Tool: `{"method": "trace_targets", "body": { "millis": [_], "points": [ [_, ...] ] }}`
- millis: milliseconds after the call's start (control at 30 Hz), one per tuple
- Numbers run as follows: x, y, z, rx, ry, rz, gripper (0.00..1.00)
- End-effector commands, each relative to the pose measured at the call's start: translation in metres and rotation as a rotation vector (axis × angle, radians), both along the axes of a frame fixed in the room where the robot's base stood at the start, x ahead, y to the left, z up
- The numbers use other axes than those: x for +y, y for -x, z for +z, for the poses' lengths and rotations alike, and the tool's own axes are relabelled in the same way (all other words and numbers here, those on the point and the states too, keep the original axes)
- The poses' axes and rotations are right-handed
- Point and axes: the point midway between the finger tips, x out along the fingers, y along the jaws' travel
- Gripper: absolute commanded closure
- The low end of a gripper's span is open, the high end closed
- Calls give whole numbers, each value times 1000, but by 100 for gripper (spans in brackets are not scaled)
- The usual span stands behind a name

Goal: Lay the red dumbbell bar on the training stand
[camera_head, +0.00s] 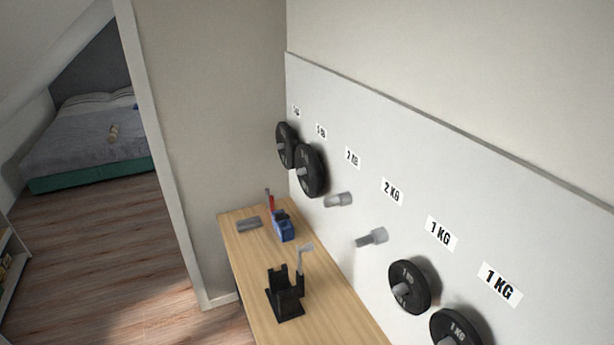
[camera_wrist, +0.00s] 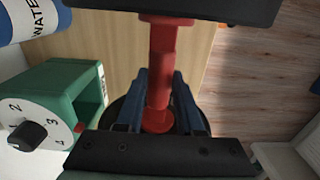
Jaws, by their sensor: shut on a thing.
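In the wrist view the red dumbbell bar (camera_wrist: 161,62) runs up and down the picture between the two blue fingers of my gripper (camera_wrist: 160,95), which is shut on it. The bar's near end is a round red flange. Its far end passes under a black part at the top edge, which I cannot identify. A dark round shape (camera_wrist: 117,108) shows behind the fingers. In the head view a black upright holder (camera_head: 286,296), which looks like the training stand, is on the wooden bench (camera_head: 250,270); no red bar shows in it. My gripper is not in the head view.
A green box with a white dial (camera_wrist: 30,125) and a bottle marked WATE (camera_wrist: 30,18) are left in the wrist view. A blue item (camera_head: 283,228) and a grey block (camera_head: 249,224) sit on the bench. Black plates (camera_head: 310,171) hang on the right wall board.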

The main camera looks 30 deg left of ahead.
Motion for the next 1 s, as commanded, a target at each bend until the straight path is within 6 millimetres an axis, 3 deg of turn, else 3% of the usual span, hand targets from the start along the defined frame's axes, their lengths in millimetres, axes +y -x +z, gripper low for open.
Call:
{"method": "trace_targets", "body": {
  "millis": [200,233,400,767,1000],
  "points": [
    [0,-3,2,-7,1,0,100],
    [0,-3,2,-7,1,0,58],
    [0,-2,2,-4,1,0,29],
    [0,0,3,-1,1,0,29],
    [0,0,30,-3,1,1,29]
  ]
}}
